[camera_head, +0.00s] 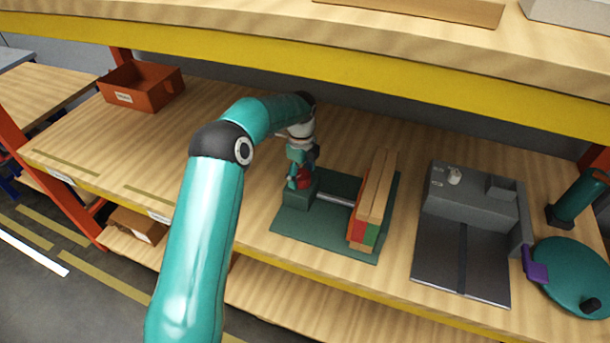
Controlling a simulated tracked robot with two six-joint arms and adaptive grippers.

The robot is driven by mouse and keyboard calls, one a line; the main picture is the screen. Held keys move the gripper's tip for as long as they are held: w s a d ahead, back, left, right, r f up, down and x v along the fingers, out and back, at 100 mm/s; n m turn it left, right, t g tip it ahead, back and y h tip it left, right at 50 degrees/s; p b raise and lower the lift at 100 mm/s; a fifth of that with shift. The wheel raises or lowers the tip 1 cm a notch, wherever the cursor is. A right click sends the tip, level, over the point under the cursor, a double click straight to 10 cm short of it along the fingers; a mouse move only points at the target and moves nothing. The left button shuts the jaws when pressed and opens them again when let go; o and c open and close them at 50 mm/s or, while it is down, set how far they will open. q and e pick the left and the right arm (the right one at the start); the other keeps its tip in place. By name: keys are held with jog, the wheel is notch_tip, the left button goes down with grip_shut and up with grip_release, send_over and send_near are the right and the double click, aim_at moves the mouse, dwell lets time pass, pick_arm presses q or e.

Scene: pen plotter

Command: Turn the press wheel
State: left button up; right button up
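A low press with a dark green base (335,240) stands on the wooden shelf in the head view. A horizontal rod (330,200) runs from its green left block (298,196) towards upright wooden boards (374,195). A small red part (303,178), which may be the press wheel, shows at the left block, mostly hidden. My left gripper (300,167) is at this red part, pointing down. I cannot tell whether it touches it, and its fingers are too small and covered to read.
A grey machine (460,215) stands right of the press, with a purple piece (536,268) beside it. An orange bin (142,88) sits at the back left. A yellow-edged upper shelf (300,45) hangs over the work area. Shelf left of the press is clear.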

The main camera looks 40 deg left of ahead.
aim_at(301, 173)
pick_arm(q)
jog(key=shift+s, duration=0.1)
notch_tip(301, 173, up, 12)
dwell(0.6)
jog(key=shift+f, duration=0.1)
dwell(0.3)
